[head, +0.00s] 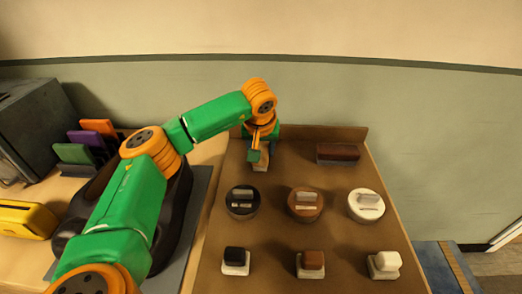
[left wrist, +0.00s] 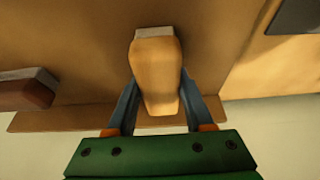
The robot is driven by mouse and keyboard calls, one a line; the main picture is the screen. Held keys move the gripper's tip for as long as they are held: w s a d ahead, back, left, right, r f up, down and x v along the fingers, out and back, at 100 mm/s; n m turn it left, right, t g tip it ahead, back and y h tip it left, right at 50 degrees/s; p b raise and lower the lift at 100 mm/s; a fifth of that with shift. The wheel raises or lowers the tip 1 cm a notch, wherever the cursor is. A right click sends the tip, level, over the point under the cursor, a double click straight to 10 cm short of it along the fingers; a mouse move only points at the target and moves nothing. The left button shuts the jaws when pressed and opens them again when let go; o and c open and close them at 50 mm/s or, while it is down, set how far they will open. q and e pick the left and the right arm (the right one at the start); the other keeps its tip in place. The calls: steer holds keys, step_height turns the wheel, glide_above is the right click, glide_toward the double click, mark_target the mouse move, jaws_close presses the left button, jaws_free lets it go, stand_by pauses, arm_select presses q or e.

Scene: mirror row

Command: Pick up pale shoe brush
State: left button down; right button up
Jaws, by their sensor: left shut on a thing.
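The pale shoe brush (head: 261,166) is at the back left of the brown tray (head: 290,236), partly hidden by my left gripper (head: 257,152). In the left wrist view the brush (left wrist: 157,62) has a tan, rounded body and a whitish end. My left gripper (left wrist: 158,84) is shut on it, one blue finger along each side. I cannot tell whether the brush is clear of the tray. My right gripper is in neither view.
A dark red-brown brush (head: 338,153) lies at the tray's back right. Black (head: 242,202), brown (head: 305,204) and white (head: 366,205) round tins stand in a row. Small black (head: 236,261), brown (head: 311,264) and white (head: 384,264) blocks are nearer. The tray has a raised back edge.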

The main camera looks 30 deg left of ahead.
mark_target(262, 143)
arm_select(q)
steer(key=shift+r, duration=0.35)
step_height(262, 143, up, 3)
steer(key=shift+s+d+r, duration=0.15)
steer(key=shift+r, duration=0.05)
steer(key=s+r, duration=0.1)
steer(key=s+d+r, duration=0.1)
steer(key=r, duration=0.1)
steer(key=s+d+r+b, duration=0.1)
steer(key=shift+s+r, duration=0.15)
steer(key=shift+r, duration=0.1)
steer(key=s+d+r+p, duration=0.1)
steer(key=s+d+r, duration=0.3)
steer(key=s, duration=0.4)
steer(key=shift+s+d+r, duration=0.2)
steer(key=shift+d+r, duration=0.1)
steer(key=shift+d, duration=0.2)
